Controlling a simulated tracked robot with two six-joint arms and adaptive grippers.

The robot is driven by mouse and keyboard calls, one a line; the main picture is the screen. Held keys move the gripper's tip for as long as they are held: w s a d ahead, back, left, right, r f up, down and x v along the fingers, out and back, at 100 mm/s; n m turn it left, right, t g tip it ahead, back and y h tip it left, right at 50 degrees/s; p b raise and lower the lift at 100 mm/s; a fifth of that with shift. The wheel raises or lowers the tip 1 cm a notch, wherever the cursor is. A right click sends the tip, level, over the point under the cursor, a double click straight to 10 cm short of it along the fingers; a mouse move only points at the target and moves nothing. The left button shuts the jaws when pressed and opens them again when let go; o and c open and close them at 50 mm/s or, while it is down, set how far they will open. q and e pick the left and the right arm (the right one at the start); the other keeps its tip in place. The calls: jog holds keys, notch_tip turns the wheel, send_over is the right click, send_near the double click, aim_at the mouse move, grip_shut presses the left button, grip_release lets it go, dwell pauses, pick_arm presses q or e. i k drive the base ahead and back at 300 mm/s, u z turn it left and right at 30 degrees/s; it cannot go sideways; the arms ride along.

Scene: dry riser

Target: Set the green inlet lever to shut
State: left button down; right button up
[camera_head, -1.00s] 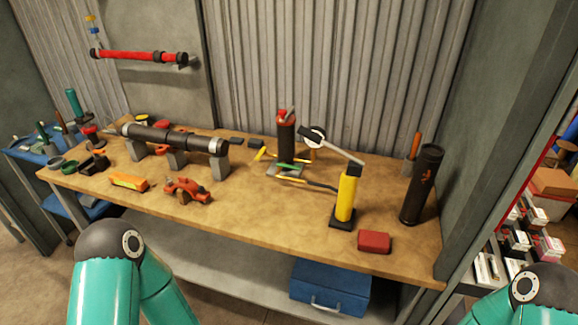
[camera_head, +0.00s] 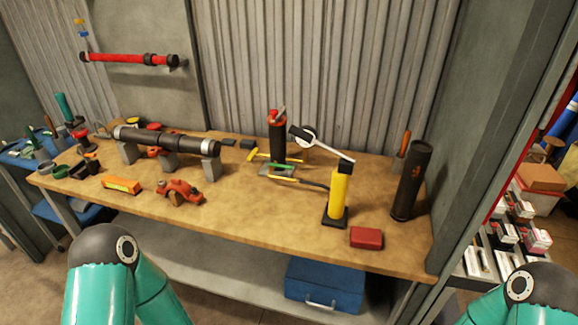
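A small flat grey piece (camera_head: 266,171) lies on the workbench beside a dark red-topped cylinder (camera_head: 278,138). A thin green bar (camera_head: 282,166) shows on it, with yellow bars (camera_head: 258,156) close by. The green bar may be the inlet lever, but it is too small to tell its setting. A yellow hand pump (camera_head: 340,192) with a long grey handle stands to its right, and a dark hose runs between the pump and the grey piece. Both my grippers are out of view. Only teal arm links show at the lower left and lower right.
The wooden workbench (camera_head: 250,222) also carries a dark pipe on blocks (camera_head: 168,141), an orange-red clamp tool (camera_head: 180,191), a red box (camera_head: 366,237) and a black tube (camera_head: 411,180). A red pipe (camera_head: 128,59) is on the wall. The bench's front middle is clear.

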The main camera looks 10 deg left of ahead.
aim_at(272, 165)
jog(key=k, duration=1.05)
jog(key=u, duration=0.9)
jog(key=i, duration=1.85)
jog(key=z, duration=0.7)
